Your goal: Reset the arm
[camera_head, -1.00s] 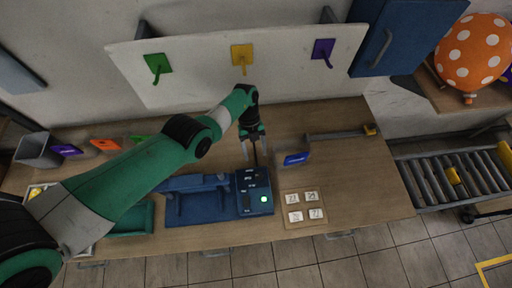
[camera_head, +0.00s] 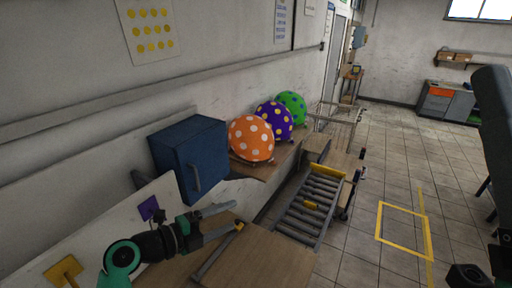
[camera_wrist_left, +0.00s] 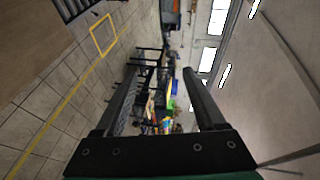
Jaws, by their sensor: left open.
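In the left wrist view the same gripper (camera_wrist_left: 161,72) shows two parallel dark fingers spread wide and empty. The wrist view looks out across the room and appears turned on its side. Only the green and black end of the left arm shows in the head view. My right gripper is not seen.
A roller conveyor (camera_head: 308,205) stands beside the table.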

